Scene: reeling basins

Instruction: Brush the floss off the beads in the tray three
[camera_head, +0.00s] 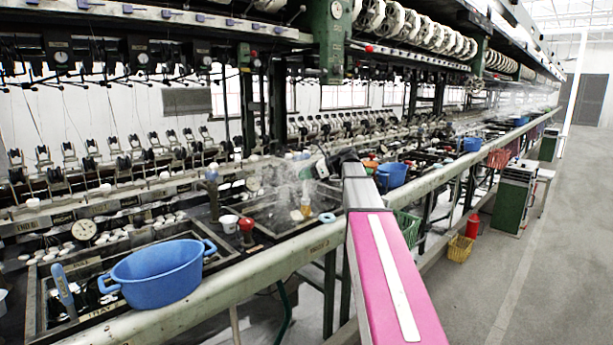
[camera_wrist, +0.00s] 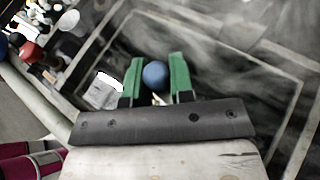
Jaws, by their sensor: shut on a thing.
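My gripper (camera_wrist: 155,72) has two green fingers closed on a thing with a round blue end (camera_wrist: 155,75). In the head view my gripper (camera_head: 318,167) hangs over a dark, steaming tray, partly hidden by my arm. A pale yellowish tuft (camera_head: 306,207) shows below it, likely the brush head; its join to the blue end is not clear. The tray's pale rim (camera_wrist: 272,66) frames dark, cloudy water in the wrist view. I cannot make out its number, nor clearly tell beads or floss.
A blue basin (camera_head: 158,273) stands front left, by a label reading tray 2. A red-topped item (camera_head: 247,226) and a white cup (camera_head: 228,222) stand left of the steaming tray. Reeling machinery rises behind. The aisle (camera_head: 540,250) at right is largely clear.

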